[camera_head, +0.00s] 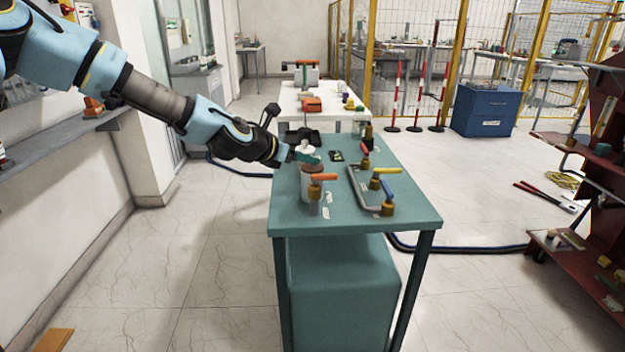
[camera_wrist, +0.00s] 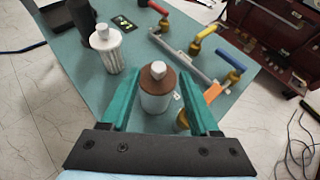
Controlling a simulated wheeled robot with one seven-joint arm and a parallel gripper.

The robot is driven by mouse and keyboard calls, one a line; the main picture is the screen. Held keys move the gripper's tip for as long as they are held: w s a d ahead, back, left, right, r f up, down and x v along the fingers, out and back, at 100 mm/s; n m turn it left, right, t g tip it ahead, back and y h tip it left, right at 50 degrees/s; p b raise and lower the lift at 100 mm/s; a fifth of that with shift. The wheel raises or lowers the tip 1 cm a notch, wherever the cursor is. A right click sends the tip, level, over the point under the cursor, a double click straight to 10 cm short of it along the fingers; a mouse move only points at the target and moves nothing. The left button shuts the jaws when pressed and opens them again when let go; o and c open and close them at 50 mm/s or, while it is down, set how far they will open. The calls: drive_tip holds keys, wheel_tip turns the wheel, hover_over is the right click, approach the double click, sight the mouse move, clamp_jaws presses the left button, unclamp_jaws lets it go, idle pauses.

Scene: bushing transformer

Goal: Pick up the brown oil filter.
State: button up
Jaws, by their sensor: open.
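The brown oil filter (camera_head: 311,181) has a brown top and a pale body. It stands upright near the left edge of the teal table (camera_head: 405,205). In the wrist view, the brown oil filter (camera_wrist: 156,97) sits between the two green fingers, with gaps at both sides. My gripper (camera_head: 309,157) is open and empty at the filter's top; how far the fingers reach down beside it is hard to tell. A white filter (camera_wrist: 105,46) stands just behind; it also shows in the head view (camera_head: 306,147), partly covered by the fingers.
An orange-handled valve (camera_head: 315,190) stands close in front of the filter, beside the right finger in the wrist view (camera_wrist: 203,100). A dark red shelf (camera_head: 590,190) stands right of the table.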

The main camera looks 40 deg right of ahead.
drive_tip(key=p+x, duration=0.1)
drive_tip(key=x, duration=0.2)
drive_tip(key=shift+d+p, duration=0.35)
drive_tip(key=shift+w+d+f, duration=0.15)
drive_tip(key=shift+d+f, duration=0.25)
drive_tip(key=shift+f, duration=0.05)
clamp_jaws()
drive_tip(key=shift+f, duration=0.1)
idle(0.6)
